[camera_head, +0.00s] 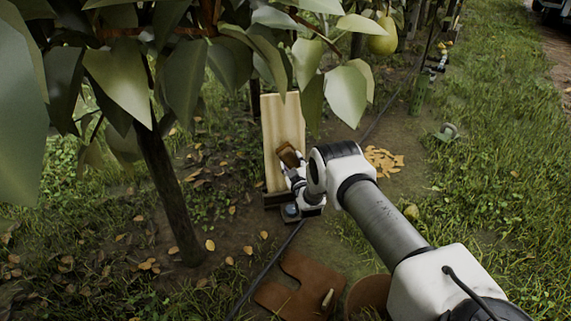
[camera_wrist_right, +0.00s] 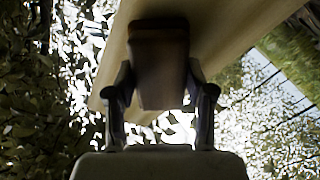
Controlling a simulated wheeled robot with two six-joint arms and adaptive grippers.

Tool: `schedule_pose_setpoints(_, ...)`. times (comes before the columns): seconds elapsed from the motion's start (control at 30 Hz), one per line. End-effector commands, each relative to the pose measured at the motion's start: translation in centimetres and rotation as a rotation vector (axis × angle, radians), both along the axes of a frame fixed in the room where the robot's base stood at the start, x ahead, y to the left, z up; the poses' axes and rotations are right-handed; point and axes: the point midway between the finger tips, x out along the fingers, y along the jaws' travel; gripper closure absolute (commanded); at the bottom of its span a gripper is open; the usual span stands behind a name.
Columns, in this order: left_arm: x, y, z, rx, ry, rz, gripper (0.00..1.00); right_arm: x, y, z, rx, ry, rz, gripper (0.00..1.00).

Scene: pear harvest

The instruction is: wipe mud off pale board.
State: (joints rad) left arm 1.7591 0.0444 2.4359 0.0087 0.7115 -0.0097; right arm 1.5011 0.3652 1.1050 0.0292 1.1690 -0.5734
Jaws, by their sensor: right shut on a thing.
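The pale board (camera_head: 271,125) stands upright beyond the tree's leaves, and its top is partly covered by leaves. It also shows in the wrist view (camera_wrist_right: 235,22), slanting across the top. My right gripper (camera_head: 292,170) is shut on a brown block (camera_head: 289,155), which lies against or just in front of the board's lower right part. In the wrist view the block (camera_wrist_right: 160,65) sits between both fingers and overlaps the board; contact is hard to tell. I cannot make out mud on the visible wood. My left gripper is not in view.
A tree trunk (camera_head: 168,190) and large leaves stand at the left. A pear (camera_head: 382,37) hangs at the top. A brown mat (camera_head: 300,285) and a brown round container (camera_head: 370,294) lie at the front. A dark hose crosses the ground. An orange leaf pile (camera_head: 384,160) lies right of the board.

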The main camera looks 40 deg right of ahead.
Motion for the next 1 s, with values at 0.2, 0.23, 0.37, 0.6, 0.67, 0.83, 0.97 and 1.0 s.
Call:
schedule_pose_setpoints(0.2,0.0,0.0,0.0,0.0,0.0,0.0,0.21,-0.5,-1.7,0.1,0.001,-0.001,-0.001,0.85)
schedule_pose_setpoints(0.23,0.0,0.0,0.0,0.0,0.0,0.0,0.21,-0.6,-1.8,0.1,0.001,-0.001,-0.002,0.85)
schedule_pose_setpoints(0.37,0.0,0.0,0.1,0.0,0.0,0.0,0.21,-0.9,-2.5,0.1,0.0,-0.002,-0.004,0.85)
schedule_pose_setpoints(0.6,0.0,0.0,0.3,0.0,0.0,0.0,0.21,-2.0,-4.7,0.1,0.0,-0.002,-0.002,0.85)
schedule_pose_setpoints(0.67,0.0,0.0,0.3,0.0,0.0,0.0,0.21,-2.1,-5.1,0.1,0.0,-0.002,-0.002,0.85)
schedule_pose_setpoints(0.83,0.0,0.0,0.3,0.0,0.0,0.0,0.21,-2.2,-5.2,0.1,0.0,-0.002,-0.001,0.85)
schedule_pose_setpoints(0.97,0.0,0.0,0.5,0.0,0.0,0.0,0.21,-2.3,-5.2,0.1,0.001,-0.001,-0.001,0.85)
schedule_pose_setpoints(1.0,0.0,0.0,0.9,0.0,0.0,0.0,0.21,-2.5,-5.1,0.3,0.001,-0.001,-0.001,0.85)
